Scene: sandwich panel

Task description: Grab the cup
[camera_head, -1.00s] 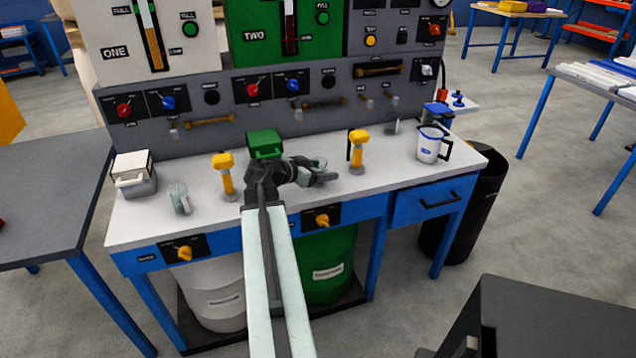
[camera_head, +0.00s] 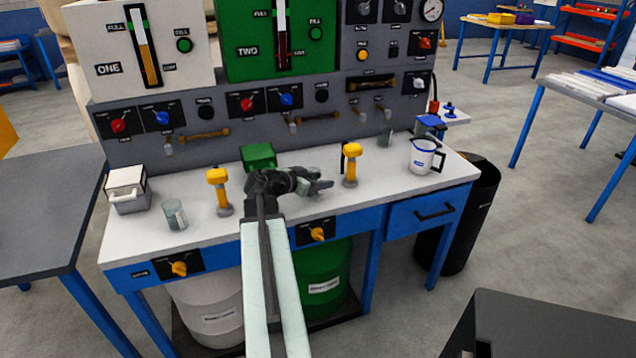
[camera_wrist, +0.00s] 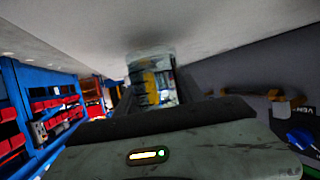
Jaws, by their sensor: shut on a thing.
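My gripper (camera_head: 312,184) is over the white bench top, between the two yellow-handled posts, pointing right. In the wrist view, a clear see-through cup (camera_wrist: 153,72) sits between the dark jaws, which are shut on it. In the head view the held cup is hard to make out against the grey fingers. Another clear cup (camera_head: 175,215) stands upright on the bench at the left. A small clear vessel (camera_head: 387,137) stands at the back right.
Yellow-handled posts stand on the left (camera_head: 218,190) and right (camera_head: 351,165) of my gripper. A green box (camera_head: 259,157) is behind it. A white-lidded box (camera_head: 127,190) is at the left end. The control panel (camera_head: 330,105) rises along the back. The bench front (camera_head: 380,205) is fairly clear.

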